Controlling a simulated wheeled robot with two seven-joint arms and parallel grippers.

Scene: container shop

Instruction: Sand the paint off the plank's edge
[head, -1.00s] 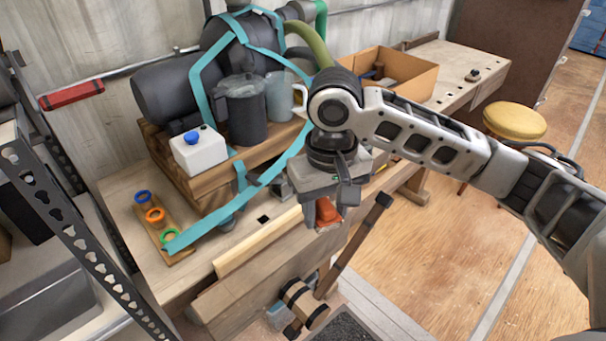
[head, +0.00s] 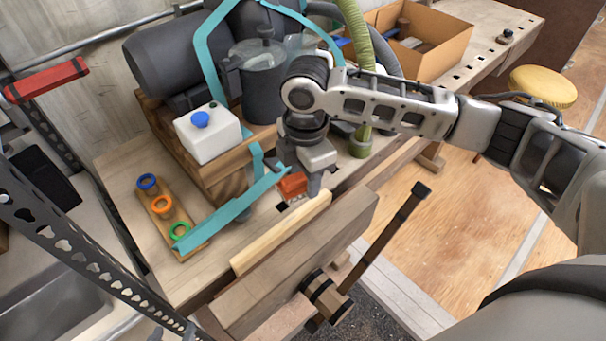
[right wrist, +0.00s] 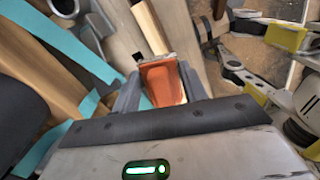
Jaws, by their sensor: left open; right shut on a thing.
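The plank (head: 281,236) is a pale wooden strip held on edge in the wooden vise (head: 300,262) at the bench front; its near end is lower left. It also shows in the right wrist view (right wrist: 150,27), running away from the gripper. My right gripper (head: 302,182) points down at the plank's far end. It is shut on an orange-red sanding block (head: 292,187), also plain between the fingers in the right wrist view (right wrist: 163,82). I cannot tell whether the block touches the plank. Paint on the edge is not clear. My left gripper is not identifiable.
A teal strap (head: 225,215) slants across the bench left of the plank. The vise handle (head: 395,225) sticks out front right.

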